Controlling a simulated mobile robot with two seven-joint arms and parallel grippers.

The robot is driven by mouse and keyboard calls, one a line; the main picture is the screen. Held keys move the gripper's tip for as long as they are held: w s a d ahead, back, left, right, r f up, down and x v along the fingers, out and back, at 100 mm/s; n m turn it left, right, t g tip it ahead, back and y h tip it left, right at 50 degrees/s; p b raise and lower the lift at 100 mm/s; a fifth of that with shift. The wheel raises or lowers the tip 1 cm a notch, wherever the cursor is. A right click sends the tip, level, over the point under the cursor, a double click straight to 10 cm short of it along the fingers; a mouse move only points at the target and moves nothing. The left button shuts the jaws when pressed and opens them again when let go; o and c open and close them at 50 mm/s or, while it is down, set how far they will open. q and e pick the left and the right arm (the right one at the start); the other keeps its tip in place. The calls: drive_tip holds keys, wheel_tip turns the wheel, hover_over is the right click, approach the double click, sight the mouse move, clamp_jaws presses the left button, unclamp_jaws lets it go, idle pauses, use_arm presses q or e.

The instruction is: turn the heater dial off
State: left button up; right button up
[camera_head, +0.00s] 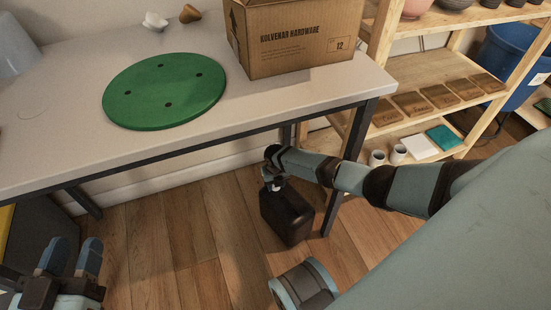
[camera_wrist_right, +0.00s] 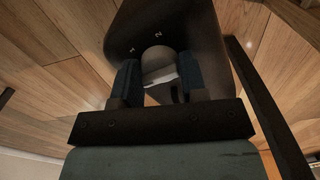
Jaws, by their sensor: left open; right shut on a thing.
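The heater is a black box (camera_head: 287,215) standing on the wooden floor under the table's right end. In the right wrist view its dark face (camera_wrist_right: 185,25) carries small pale marks. The dial (camera_wrist_right: 158,62) is a rounded grey knob on that face, between my right fingers. My right gripper (camera_wrist_right: 158,80) is shut on the dial; in the head view it shows small at the top of the heater (camera_head: 272,182). Its fingers hide the dial's sides, and I cannot read the dial's setting. My left gripper (camera_head: 72,258) is open and empty at the lower left.
The grey table (camera_head: 50,125) holds a green disc (camera_head: 165,90) and a cardboard box (camera_head: 300,40). A dark table leg (camera_head: 347,165) stands close right of the heater. Wooden shelves (camera_head: 425,70) stand at right. The floor left of the heater is clear.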

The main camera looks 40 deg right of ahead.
idle(0.5)
drive_tip(key=o, duration=0.9)
use_arm(q)
drive_tip(key=shift+f, duration=0.1)
use_arm(e)
drive_tip(key=shift+r, duration=0.3)
wheel_tip(320, 180, up, 6)
drive_tip(key=p, duration=0.5)
drive_tip(key=shift+f+p, duration=0.1)
drive_tip(key=shift+p, duration=0.2)
use_arm(q)
wheel_tip(320, 180, up, 8)
drive_tip(key=s+n+t+y+p, duration=0.1)
drive_tip(key=s+n+t+p, duration=0.1)
drive_tip(key=p, duration=0.4)
drive_tip(key=shift+n, duration=0.8)
use_arm(e)
wheel_tip(320, 180, up, 7)
drive_tip(key=shift+r, duration=0.2)
